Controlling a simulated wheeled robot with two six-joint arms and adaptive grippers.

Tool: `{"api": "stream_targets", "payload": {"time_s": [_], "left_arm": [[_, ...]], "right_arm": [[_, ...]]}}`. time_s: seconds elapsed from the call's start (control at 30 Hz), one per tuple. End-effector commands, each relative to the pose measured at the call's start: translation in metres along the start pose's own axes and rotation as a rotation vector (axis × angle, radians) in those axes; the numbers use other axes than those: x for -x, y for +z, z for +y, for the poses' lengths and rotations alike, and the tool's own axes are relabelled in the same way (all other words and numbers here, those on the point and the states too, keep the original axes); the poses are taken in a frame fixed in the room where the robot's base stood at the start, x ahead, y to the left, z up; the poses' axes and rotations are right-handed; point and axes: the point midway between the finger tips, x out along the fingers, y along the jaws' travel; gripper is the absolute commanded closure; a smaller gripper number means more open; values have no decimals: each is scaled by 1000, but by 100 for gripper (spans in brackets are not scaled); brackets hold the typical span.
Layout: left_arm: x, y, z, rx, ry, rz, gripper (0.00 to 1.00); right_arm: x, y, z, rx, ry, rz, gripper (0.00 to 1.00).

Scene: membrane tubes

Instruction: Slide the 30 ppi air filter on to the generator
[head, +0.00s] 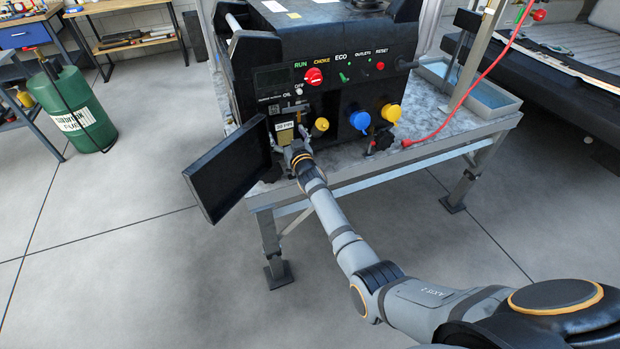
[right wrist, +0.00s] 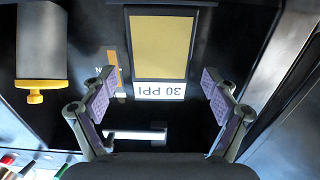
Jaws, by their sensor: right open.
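The 30 ppi air filter is a tan-yellow pad (right wrist: 158,48) with a white label reading "30 PPI", upside down in the right wrist view. In the head view its label (head: 285,127) shows low on the front left of the black generator (head: 325,75), partly behind my gripper. The filter sits within the dark opening at the generator's front; how deep it is seated I cannot tell. My right gripper (right wrist: 161,82) is open and empty, its fingers apart on either side of the label. In the head view the right gripper (head: 294,145) is right at the generator's front. My left gripper is out of view.
A black door panel (head: 229,172) stands swung open left of the opening. The generator stands on a metal table (head: 345,180). The floor in front is clear.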

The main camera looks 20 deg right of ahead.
Motion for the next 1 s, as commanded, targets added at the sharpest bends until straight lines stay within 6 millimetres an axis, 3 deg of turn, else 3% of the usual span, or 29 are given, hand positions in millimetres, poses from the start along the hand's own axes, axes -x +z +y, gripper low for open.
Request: {"api": "stream_targets", "payload": {"time_s": [0.03,0.2,0.6,0.7,0.73,0.8,1.0], "left_arm": [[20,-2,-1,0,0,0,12],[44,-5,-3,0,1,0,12],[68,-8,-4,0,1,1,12],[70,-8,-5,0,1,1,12],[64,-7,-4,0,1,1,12],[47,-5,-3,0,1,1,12],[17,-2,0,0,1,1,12]], "right_arm": [[13,-9,0,-1,0,-3,13],[53,-11,0,-1,0,-3,13],[147,-8,0,0,0,-2,13],[171,-7,0,0,0,-3,13],[169,-6,0,1,-1,2,13],[183,15,-2,-4,3,-1,13],[220,44,-4,-6,16,-1,13]]}}
